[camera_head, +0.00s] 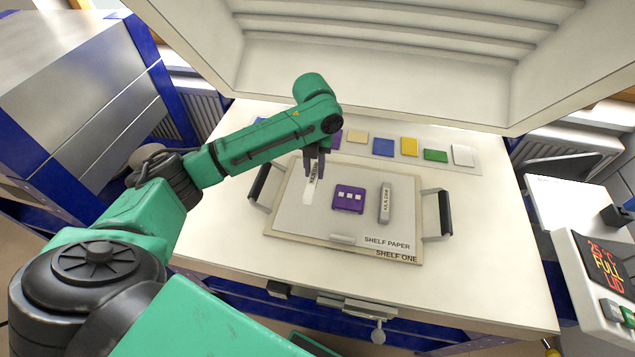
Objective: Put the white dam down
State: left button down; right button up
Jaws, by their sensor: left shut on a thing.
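My left gripper (314,170) reaches in from the left, pointing down over the left part of the shelf paper. It is shut on the white dam (308,194), a narrow white bar with dark lettering near its top. I cannot tell whether the dam's lower end touches the paper. To its right, a purple glass piece (349,208) with small white squares lies on the shelf paper (290,215). A second, greyish lettered dam (385,204) lies right of the purple piece. My right gripper is not in view.
The shelf (410,252) has black handles at left (259,184) and right (445,212). A small pale bar (342,239) lies at its front. Coloured glass tiles, such as a yellow one (409,146), line the back. The raised kiln lid (380,70) hangs behind.

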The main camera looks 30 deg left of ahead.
aim_at(315, 172)
pick_arm(q)
notch_tip(315, 172, down, 6)
jog(key=shift+w+f, duration=0.1)
jog(key=shift+f, duration=0.1)
jog(key=c, duration=0.7)
grip_release()
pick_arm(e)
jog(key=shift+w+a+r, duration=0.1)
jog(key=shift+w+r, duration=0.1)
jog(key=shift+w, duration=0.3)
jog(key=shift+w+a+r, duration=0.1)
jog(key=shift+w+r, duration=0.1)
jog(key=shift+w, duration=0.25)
pick_arm(q)
notch_tip(315, 172, up, 12)
jog(key=shift+r+b, duration=0.1)
jog(key=shift+b, duration=0.3)
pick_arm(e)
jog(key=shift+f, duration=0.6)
